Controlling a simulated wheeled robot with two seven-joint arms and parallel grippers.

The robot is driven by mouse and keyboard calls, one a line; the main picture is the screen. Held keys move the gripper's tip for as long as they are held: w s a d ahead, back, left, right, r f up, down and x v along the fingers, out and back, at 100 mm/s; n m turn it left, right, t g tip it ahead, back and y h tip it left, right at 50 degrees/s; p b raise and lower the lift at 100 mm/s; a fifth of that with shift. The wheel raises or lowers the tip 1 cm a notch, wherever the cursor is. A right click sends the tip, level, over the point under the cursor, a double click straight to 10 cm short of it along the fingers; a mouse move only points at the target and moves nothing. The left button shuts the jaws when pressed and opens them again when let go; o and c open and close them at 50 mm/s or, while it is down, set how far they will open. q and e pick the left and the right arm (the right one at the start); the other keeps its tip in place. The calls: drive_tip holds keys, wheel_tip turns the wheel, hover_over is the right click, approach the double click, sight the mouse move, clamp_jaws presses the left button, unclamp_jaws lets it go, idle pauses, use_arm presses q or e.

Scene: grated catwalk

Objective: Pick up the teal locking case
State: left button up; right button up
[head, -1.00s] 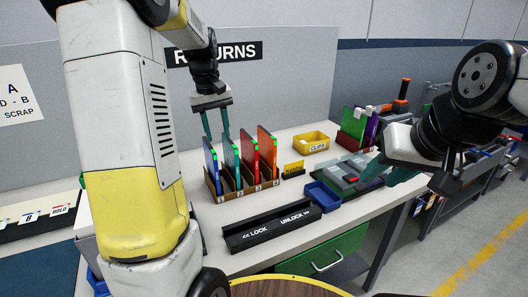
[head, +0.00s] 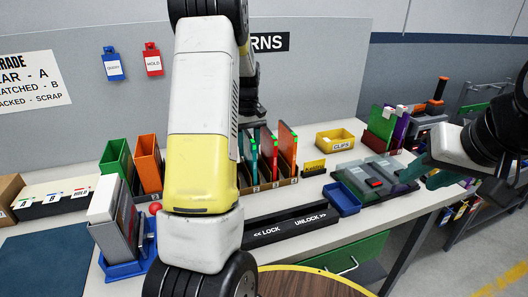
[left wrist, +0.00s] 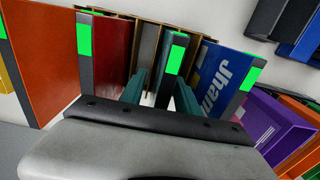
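The teal locking case (head: 253,158) stands upright in a numbered wooden rack, next to a red case (head: 269,150); my left arm hides part of it in the head view. In the left wrist view its dark spine with a green tag (left wrist: 175,58) lies between the two teal fingers of my left gripper (left wrist: 160,94). The fingers straddle the case, with a gap still showing, so the gripper looks open. In the head view my left gripper is mostly hidden behind my arm. My right gripper (head: 432,173) is apart from the rack, over the right of the bench, and appears open and empty.
An orange case (head: 289,142) stands right of the red one; a blue case (left wrist: 218,75) flanks the teal one in the wrist view. The lock/unlock bar (head: 290,228) lies in front. A yellow clips bin (head: 335,139) and blue tray (head: 342,198) sit to the right.

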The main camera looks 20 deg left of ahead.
use_arm(q)
drive_tip(key=shift+f, duration=0.2)
clamp_jaws()
